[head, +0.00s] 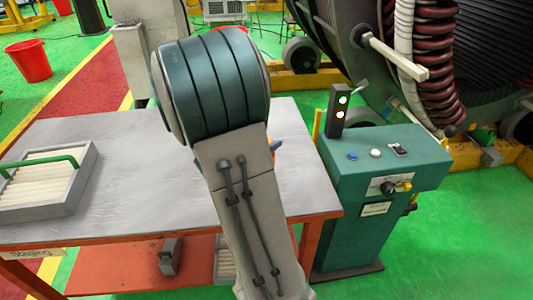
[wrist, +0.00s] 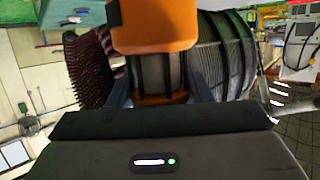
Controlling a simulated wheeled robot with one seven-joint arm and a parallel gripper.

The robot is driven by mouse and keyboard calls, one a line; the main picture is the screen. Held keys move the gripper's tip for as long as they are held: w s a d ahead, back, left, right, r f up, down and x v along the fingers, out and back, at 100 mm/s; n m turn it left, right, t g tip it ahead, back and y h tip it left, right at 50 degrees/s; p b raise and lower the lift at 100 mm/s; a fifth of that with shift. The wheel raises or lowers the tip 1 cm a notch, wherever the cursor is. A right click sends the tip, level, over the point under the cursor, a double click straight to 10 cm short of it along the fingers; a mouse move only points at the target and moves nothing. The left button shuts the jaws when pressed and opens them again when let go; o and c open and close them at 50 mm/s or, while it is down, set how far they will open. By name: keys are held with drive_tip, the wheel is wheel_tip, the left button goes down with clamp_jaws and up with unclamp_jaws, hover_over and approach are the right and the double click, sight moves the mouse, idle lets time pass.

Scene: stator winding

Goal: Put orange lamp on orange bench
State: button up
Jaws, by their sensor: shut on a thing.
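The orange lamp (wrist: 155,25) fills the upper middle of the wrist view. It has an orange cap, a grey barred body and an orange lower part. My gripper (wrist: 161,84) is shut on it, with a finger on each side of the body. The orange bench (head: 110,215) has a grey top and an orange frame. In the head view my arm covers the middle of the bench, hiding most of my gripper and the lamp. I cannot tell how far the lamp is from the bench top.
A grey tray (head: 72,207) with pale rods and a green handle sits on the bench's left. A green control console (head: 375,200) with a signal light (head: 337,110) stands close at the right. A large reel-like machine (head: 480,60) is behind. The bench's left-middle top is clear.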

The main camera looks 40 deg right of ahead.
drive_tip(key=shift+d+f+b, duration=0.1)
drive_tip(key=shift+f+b, duration=0.25)
drive_tip(key=shift+f, duration=1.7)
drive_tip(key=shift+f, duration=0.2)
drive_tip(key=o, duration=1.2)
drive_tip(key=shift+r, duration=0.1)
